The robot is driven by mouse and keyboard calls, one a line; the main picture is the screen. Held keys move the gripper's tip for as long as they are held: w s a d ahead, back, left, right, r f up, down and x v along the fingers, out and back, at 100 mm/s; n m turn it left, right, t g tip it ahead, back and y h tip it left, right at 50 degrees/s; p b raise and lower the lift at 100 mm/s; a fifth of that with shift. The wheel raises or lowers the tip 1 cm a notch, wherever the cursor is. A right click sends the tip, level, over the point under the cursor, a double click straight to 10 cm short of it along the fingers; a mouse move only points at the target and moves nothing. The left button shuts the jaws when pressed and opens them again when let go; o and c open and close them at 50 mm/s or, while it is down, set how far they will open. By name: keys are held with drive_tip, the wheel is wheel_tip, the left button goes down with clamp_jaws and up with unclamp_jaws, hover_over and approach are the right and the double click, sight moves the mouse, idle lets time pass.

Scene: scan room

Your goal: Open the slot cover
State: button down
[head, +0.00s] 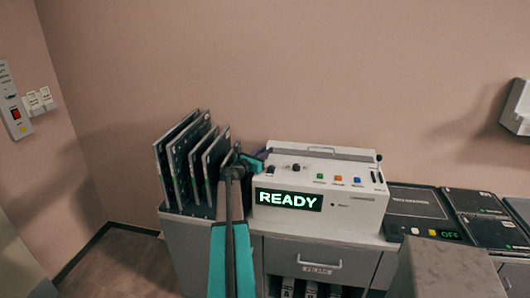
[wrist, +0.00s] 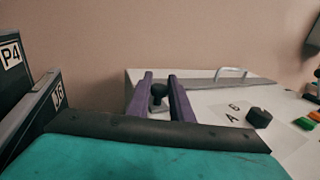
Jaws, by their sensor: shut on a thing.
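The white machine (head: 335,213) stands on a cabinet, with a lit READY display (head: 288,200) on its front. My gripper (head: 264,154) is at the left end of its top. In the wrist view its two purple fingers (wrist: 163,92) are closed around a small black knob (wrist: 158,91) on the machine's top (wrist: 205,98).
Upright dark plates (head: 185,165) stand in a rack close left of my gripper. Another black knob (wrist: 258,117) and coloured buttons (head: 338,180) are on the machine's top. A handle (head: 322,149) runs along its back. Dark panels (head: 418,205) lie to the right.

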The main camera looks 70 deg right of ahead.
drive_tip(key=shift+w+d+b, duration=0.25)
drive_tip(key=shift+d+b, duration=0.1)
drive_tip(key=shift+d, duration=1.35)
drive_tip(key=shift+w+d+b, duration=0.2)
drive_tip(key=shift+d+b, duration=0.1)
drive_tip(key=shift+d, duration=1.35)
drive_tip(key=c, duration=1.6)
unclamp_jaws()
drive_tip(key=shift+a, duration=0.15)
drive_tip(key=shift+b+v, duration=0.95)
drive_tip(key=shift+v, duration=2.7)
